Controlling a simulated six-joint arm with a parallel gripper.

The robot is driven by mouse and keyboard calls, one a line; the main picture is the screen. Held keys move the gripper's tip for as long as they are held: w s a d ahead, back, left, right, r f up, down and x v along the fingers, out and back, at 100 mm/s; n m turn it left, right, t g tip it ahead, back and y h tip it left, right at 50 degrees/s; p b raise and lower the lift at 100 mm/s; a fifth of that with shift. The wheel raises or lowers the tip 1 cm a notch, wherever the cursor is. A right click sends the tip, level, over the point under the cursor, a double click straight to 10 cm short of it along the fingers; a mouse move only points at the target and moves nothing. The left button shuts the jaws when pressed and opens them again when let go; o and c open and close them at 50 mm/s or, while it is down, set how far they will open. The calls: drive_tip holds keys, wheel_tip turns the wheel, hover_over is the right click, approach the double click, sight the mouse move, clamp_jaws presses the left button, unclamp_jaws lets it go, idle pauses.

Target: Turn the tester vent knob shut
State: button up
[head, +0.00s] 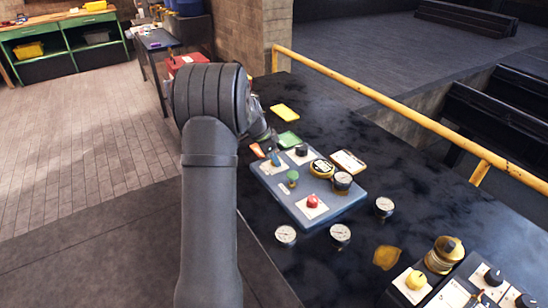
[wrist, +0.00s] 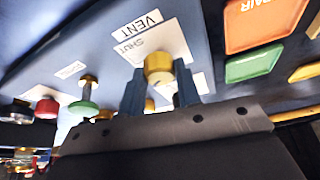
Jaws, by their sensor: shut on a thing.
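The blue tester panel (head: 352,203) lies on the dark bench, and its surface also fills much of the wrist view (wrist: 85,50). In the wrist view, the brass-yellow vent knob (wrist: 158,66) stands on a white plate marked SHUT, below a VENT label (wrist: 137,22). My gripper (wrist: 160,88) is shut on this knob, with one blue-grey finger on each side. No pointer on the knob is clear, so its turn angle cannot be told. In the head view my gripper (head: 273,156) is at the panel's far left corner, and the vent knob is hidden there.
A green knob (head: 292,176), a red knob (head: 312,201) and a black knob (head: 301,150) stand on the panel. Loose gauges (head: 340,233) lie in front. Green (head: 289,139) and yellow (head: 285,112) flat pieces lie beyond. A yellow rail (head: 400,120) runs behind the bench.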

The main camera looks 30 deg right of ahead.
drive_tip(key=m+g, duration=0.1)
drive_tip(key=m, duration=0.2)
drive_tip(key=m+g+y, duration=0.1)
drive_tip(key=m, duration=0.2)
drive_tip(key=shift+w, duration=0.15)
drive_tip(key=shift+m, duration=0.4)
drive_tip(key=o, duration=1)
drive_tip(key=shift+c, duration=0.2)
drive_tip(key=v, duration=1.7)
drive_tip(key=shift+w+d+r, duration=0.15)
drive_tip(key=shift+w+d, duration=0.05)
drive_tip(key=shift+w, duration=0.05)
drive_tip(key=x, duration=1.7)
drive_tip(key=shift+s+a, duration=0.1)
drive_tip(key=shift+s, duration=0.15)
